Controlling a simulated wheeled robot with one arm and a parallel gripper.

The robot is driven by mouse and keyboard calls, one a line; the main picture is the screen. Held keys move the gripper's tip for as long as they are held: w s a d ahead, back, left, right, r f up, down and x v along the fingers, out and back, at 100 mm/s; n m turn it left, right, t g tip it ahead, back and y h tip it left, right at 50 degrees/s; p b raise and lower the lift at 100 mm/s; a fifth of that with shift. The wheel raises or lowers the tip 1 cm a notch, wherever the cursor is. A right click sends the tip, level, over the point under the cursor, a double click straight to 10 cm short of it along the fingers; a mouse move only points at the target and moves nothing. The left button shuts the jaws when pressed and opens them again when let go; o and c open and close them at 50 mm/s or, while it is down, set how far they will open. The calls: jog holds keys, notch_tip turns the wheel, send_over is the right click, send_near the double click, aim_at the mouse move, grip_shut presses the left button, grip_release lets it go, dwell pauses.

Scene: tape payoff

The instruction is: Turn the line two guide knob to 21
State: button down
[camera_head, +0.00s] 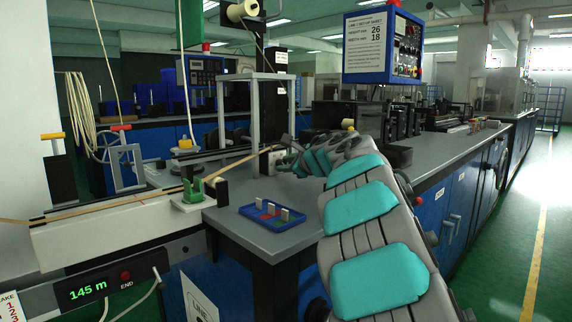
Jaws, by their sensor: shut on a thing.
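My gripper (286,161) is small in the picture, at the foot of the dark post, left of my teal-padded arm. It points left at a small white plate with dark marks (277,150) on the post. It is shut on what seems to be the guide knob at this plate. The knob is mostly hidden by the fingers, and its number cannot be read. A tan tape (228,165) runs from the left through a green guide (193,190) toward the post.
A blue tray (256,222) with small blocks sits on the grey bench (232,226) below my gripper. A grey frame (252,110) stands left of the post. A blue panel (382,45) bears a setup sheet reading 26 and 18. A display (87,289) reads 145 m. Open floor lies right.

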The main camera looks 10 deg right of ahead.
jog(key=shift+r, duration=0.1)
jog(key=m+p, duration=0.1)
jog(key=p, duration=0.1)
jog(key=m+g+y+p, duration=0.1)
jog(key=p, duration=0.1)
jog(key=shift+d+r+p, duration=0.15)
jog(key=shift+r+p, duration=0.1)
jog(key=shift+p, duration=0.05)
jog(key=m+g+y+p, duration=0.1)
jog(key=m+p, duration=0.1)
jog(key=m, duration=0.1)
jog(key=shift+w+d+f+m+g+y, duration=0.1)
jog(key=shift+w+f+m+g+y, duration=0.1)
jog(key=shift+m+g+y, duration=0.15)
jog(key=m+y, duration=0.1)
jog(key=m+g+y, duration=0.1)
jog(key=m, duration=0.1)
jog(key=shift+d+f+m, duration=0.15)
jog(key=shift+m, duration=0.1)
jog(key=m+y, duration=0.1)
jog(key=m, duration=0.1)
jog(key=m+y, duration=0.1)
jog(key=shift+w+d+m+g+y, duration=0.15)
jog(key=shift+m+g+y, duration=0.1)
jog(key=shift+m+g, duration=0.15)
jog(key=c, duration=0.7)
grip_release()
jog(key=shift+o, duration=0.2)
